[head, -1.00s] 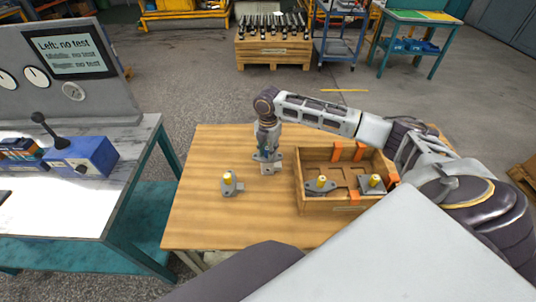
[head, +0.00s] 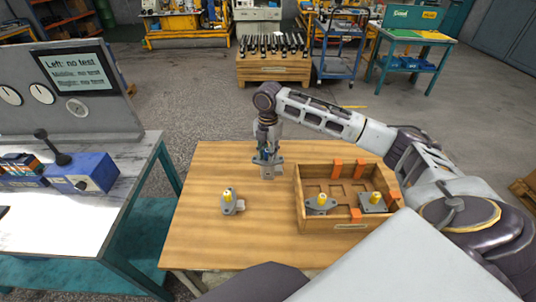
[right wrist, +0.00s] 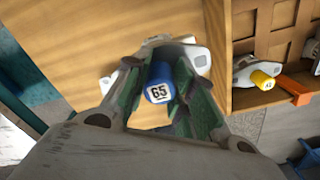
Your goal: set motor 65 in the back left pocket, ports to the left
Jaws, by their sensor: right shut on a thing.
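Motor 65, a grey motor with a blue cap, shows in the head view (head: 268,173) and in the right wrist view (right wrist: 158,84), where the label 65 is readable. My right gripper (head: 267,157) is shut on its cap from above, left of the crate; a gap under the motor is hard to judge. The wooden crate (head: 347,226) stands on the right of the table. Its back left pocket (head: 318,186) looks empty. I cannot tell which way the ports face. My left gripper is not in view.
Two yellow-capped motors sit in the crate's front left (head: 320,204) and front right (head: 372,202) pockets. Another yellow-capped motor (head: 231,203) stands on the table, front left of my right gripper. Orange blocks (head: 337,168) line the crate. The table's left side is clear.

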